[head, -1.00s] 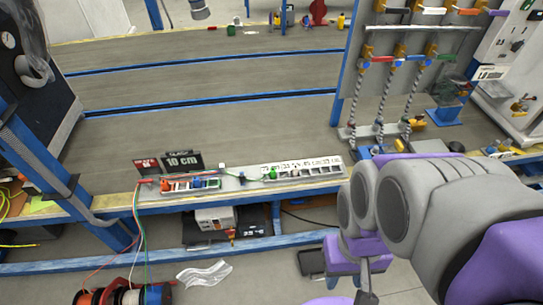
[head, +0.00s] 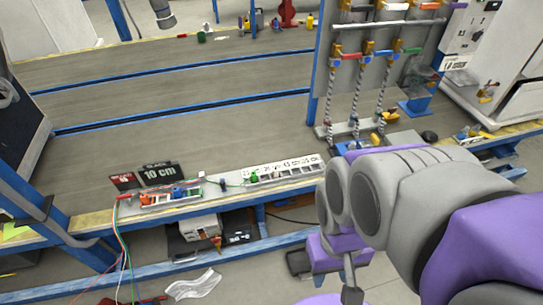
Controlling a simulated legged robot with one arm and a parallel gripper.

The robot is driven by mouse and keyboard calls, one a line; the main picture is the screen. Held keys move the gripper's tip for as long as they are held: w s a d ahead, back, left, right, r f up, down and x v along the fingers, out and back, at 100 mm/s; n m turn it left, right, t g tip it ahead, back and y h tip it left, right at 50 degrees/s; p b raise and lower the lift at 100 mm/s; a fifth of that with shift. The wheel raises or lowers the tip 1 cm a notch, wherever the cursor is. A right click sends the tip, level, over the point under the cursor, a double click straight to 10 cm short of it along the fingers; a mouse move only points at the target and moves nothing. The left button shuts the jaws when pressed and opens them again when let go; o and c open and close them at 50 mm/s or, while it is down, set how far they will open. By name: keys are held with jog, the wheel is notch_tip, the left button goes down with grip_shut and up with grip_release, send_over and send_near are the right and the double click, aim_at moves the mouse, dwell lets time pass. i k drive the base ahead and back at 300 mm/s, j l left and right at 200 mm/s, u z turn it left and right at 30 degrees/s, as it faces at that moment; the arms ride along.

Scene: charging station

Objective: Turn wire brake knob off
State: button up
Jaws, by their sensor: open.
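A small wire fixture (head: 171,196) with orange, red and blue pieces sits at the table's front edge. Coloured wires run from it down past the edge. An orange knob-like piece (head: 145,199) stands at its left end; I cannot tell whether it is the wire brake knob or how it is turned. A green piece (head: 254,177) stands at the left end of the white labelled strip (head: 290,171). My gripper (head: 325,275), purple, grey and dark, appears open and empty, low in front of the table and right of the fixture. It touches neither strip nor fixture.
A panel with coloured handles and twisted cables (head: 380,60) stands at the right back. The grey table top (head: 180,120) is mostly clear. A blue rail (head: 150,274) and a clear bag (head: 193,284) lie low in front.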

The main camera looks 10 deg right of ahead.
aim_at(124, 197)
jog(key=u, duration=0.4)
jog(key=i+j+u, duration=0.15)
jog(key=u, duration=0.25)
jog(key=i+u, duration=0.15)
jog(key=u, duration=0.2)
jog(key=i+j+u, duration=0.1)
jog(key=u, duration=0.3)
jog(key=i+u, duration=0.25)
jog(key=u, duration=0.15)
jog(key=i+l, duration=0.15)
jog(key=i, duration=0.15)
